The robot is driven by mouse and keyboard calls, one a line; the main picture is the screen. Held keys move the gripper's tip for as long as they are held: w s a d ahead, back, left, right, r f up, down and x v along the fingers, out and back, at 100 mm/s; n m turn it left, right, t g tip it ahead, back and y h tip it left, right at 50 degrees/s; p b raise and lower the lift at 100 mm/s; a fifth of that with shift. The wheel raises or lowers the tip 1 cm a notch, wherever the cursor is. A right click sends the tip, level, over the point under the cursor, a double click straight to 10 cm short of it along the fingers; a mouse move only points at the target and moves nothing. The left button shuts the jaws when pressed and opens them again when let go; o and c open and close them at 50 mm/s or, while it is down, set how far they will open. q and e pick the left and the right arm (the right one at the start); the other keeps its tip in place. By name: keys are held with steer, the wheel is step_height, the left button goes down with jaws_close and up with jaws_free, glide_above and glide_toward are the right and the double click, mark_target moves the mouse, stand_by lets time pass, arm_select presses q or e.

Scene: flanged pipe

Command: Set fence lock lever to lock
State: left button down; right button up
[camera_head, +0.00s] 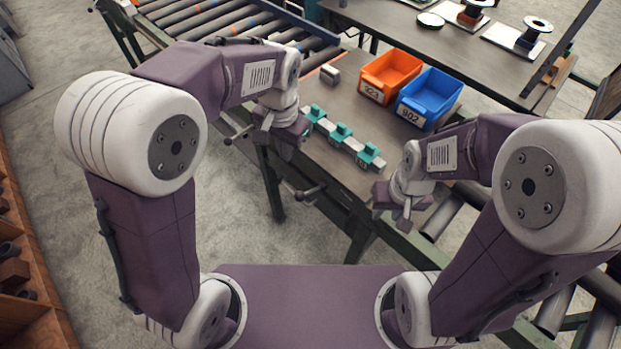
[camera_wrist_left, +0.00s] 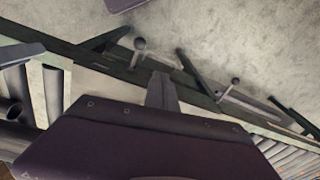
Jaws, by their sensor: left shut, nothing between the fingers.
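Two ball-ended levers stick out from the green rail of the conveyor and table. In the head view one lever (camera_head: 235,135) is at the left, close to my left gripper, and the other (camera_head: 310,193) is lower, by the table's near edge. The left wrist view shows one ball-ended lever (camera_wrist_left: 139,48) just beyond the fingers and another (camera_wrist_left: 234,84) to the right. I cannot tell which is the fence lock lever, or its setting. My left gripper (camera_head: 266,122) is shut and empty; its fingertips (camera_wrist_left: 161,78) look apart from both levers. My right gripper (camera_head: 407,209) is over the table's right end, its opening unclear.
A roller conveyor (camera_head: 213,20) lies at the back left. Bare floor (camera_wrist_left: 225,35) lies beyond the rail.

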arm_select(q)
steer(key=s+d+m, duration=0.1)
steer(key=d+m, duration=0.1)
steer(key=d, duration=0.5)
steer(key=shift+s+d+r+p, duration=0.25)
steer(key=shift+d+r+p, duration=0.1)
steer(key=shift+d, duration=0.05)
arm_select(e)
steer(key=shift+s+r, duration=0.1)
steer(key=shift+r, duration=0.7)
arm_select(q)
steer(key=shift+f, duration=0.1)
glide_above(311, 191)
step_height(311, 191, down, 12)
steer(key=shift+s+d+f, duration=0.15)
steer(key=shift+f, duration=0.1)
steer(key=shift+a+f, duration=0.2)
steer(key=shift+f, duration=0.2)
arm_select(e)
steer(key=shift+f, duration=0.3)
